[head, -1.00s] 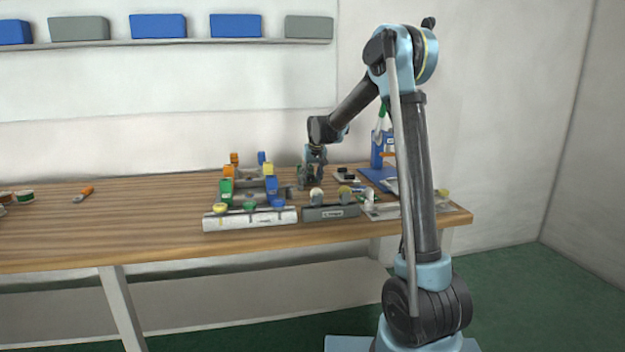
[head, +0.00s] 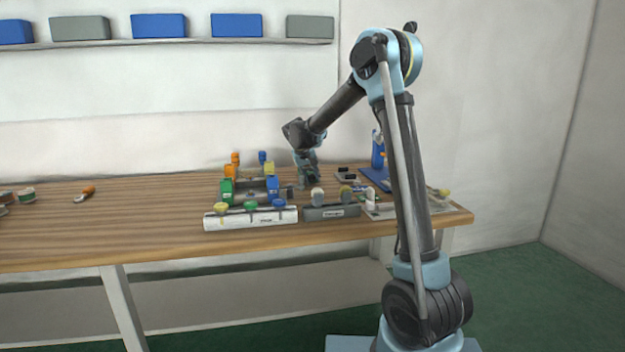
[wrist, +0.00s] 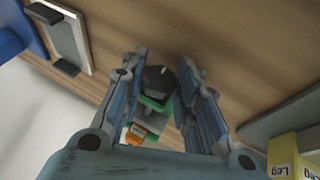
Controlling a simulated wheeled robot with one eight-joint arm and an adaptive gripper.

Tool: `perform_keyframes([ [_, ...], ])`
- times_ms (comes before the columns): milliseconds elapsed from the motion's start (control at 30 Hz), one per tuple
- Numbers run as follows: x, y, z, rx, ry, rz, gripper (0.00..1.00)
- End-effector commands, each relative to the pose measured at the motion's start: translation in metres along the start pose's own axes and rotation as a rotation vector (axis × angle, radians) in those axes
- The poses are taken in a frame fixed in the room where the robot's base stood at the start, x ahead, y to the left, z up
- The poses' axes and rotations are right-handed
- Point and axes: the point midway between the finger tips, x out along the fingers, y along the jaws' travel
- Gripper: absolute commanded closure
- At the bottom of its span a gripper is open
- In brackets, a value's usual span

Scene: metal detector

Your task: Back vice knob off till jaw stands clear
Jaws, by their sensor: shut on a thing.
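My gripper (head: 305,183) is low over the right half of the bench, behind a dark grey labelled block. In the wrist view my gripper (wrist: 163,72) has its two blue-grey fingers on either side of a dark knob (wrist: 160,79), and it is shut on it. Green and orange parts show just beyond the knob, partly hidden by the fingers. The vice jaw cannot be made out clearly in either view, so its gap cannot be told.
Coloured blocks stand left of my gripper behind a white labelled bar (head: 250,218). The dark grey block (head: 331,212) stands in front of it. A yellow labelled box (wrist: 297,158) is close by. The bench's left-centre is clear.

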Motion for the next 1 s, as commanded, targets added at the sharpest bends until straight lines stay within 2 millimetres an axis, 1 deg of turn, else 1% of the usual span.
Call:
perform_keyframes([
  [367,0.0,0.0,0.0,-0.006,0.0,0.019,0.95],
  [400,0.0,0.0,0.0,-0.006,0.0,0.019,0.67],
  [467,0.0,0.0,0.0,-0.006,0.0,0.019,0.53],
  [500,0.0,0.0,0.0,-0.006,0.0,0.019,0.51],
  [833,-0.001,0.0,0.0,-0.007,0.001,0.018,0.51],
  [933,-0.007,0.0,0.0,-0.007,0.001,0.018,0.51],
  [1000,-0.015,-0.001,0.0,-0.007,0.001,0.018,0.51],
])
